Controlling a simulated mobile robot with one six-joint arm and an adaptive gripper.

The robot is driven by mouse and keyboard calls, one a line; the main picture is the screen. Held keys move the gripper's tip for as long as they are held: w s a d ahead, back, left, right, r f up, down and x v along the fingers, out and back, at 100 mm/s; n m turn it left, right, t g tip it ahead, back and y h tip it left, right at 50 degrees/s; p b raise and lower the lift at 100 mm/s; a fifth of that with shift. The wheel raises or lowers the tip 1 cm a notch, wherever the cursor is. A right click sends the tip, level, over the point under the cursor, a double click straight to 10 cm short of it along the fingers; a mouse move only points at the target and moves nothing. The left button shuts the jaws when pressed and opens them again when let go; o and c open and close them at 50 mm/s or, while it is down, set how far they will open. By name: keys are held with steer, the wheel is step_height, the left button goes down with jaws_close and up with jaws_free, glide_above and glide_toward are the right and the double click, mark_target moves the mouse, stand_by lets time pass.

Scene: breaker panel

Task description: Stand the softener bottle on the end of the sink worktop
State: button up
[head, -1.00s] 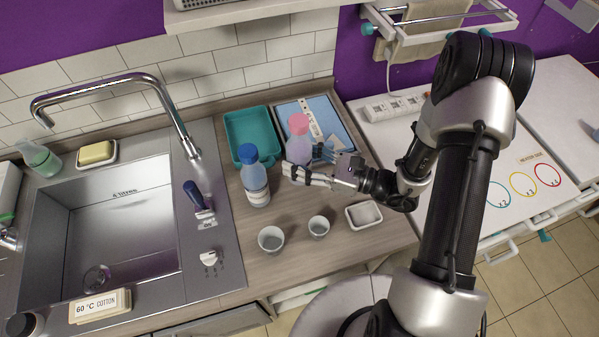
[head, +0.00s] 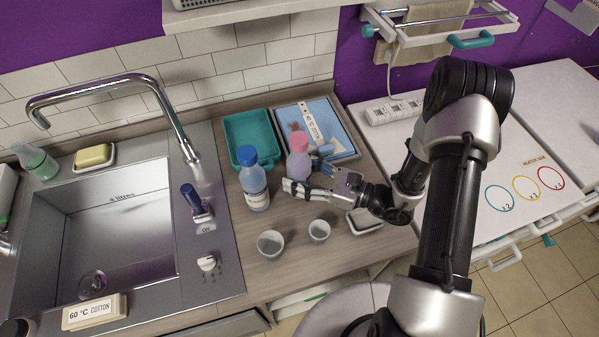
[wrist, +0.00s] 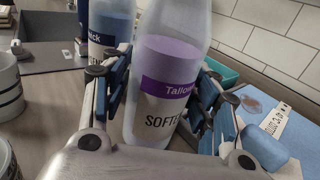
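The softener bottle (head: 298,161), pale with a pink cap, is upright between the fingers of my gripper (head: 304,175) above the wooden sink worktop (head: 330,263). In the wrist view, the softener bottle (wrist: 166,85) shows a purple band and a partly hidden "SOFTE" label, with a finger pad close against each side. My gripper (wrist: 163,100) looks shut on it. Its base is hidden by my gripper, so I cannot tell whether it touches the worktop. A blue-capped bottle (head: 255,187) stands just left of it; it also shows in the wrist view (wrist: 108,22).
A teal tray (head: 232,128) and a blue-lined tray with a card (head: 316,125) lie behind. Two small cups (head: 270,243) stand in front. A small dish (head: 362,222) is partly hidden by my arm. The sink (head: 110,220) is left. The front worktop near the cups is fairly clear.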

steer(key=shift+o, duration=0.9)
